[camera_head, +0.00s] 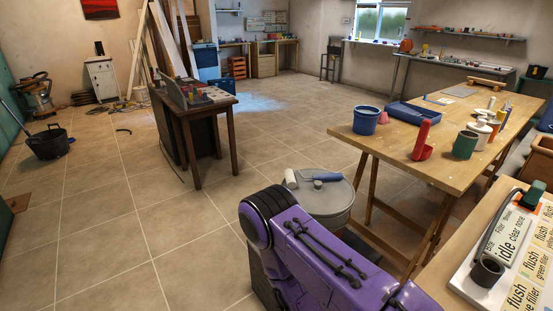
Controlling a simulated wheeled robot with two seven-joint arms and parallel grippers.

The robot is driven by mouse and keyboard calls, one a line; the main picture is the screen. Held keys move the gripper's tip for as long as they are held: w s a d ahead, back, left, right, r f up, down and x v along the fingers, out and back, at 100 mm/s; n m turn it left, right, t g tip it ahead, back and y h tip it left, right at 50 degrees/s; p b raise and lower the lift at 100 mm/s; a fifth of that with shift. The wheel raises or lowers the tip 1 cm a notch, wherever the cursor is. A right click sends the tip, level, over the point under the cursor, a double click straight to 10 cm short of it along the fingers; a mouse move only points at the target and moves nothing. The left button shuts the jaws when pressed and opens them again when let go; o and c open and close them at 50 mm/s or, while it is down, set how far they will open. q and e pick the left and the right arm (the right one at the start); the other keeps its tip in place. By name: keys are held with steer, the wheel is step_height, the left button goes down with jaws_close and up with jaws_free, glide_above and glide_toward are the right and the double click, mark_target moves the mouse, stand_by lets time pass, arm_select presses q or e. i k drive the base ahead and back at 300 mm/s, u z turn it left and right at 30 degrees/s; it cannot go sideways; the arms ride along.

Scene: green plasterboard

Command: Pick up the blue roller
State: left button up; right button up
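The blue roller lies on the round grey top of a drum (340,201) near the middle of the camera_head view. Its blue handle (328,177) points right, and a pale roller head (291,179) is at the left edge of the drum top. A small grey round piece (318,185) is just in front of the handle. A purple arm link of mine in the foreground hides the lower part of the drum. Neither of my grippers is in view. Nothing visible touches the roller.
A wooden trestle table (405,150) stands right of the drum, with a blue bucket (366,121), a red scoop (422,142) and a green cup (465,145). A dark wooden table (205,109) stands at back left.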

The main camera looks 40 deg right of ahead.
mark_target(289, 175)
steer(key=i, duration=2)
steer(key=z, duration=3.65)
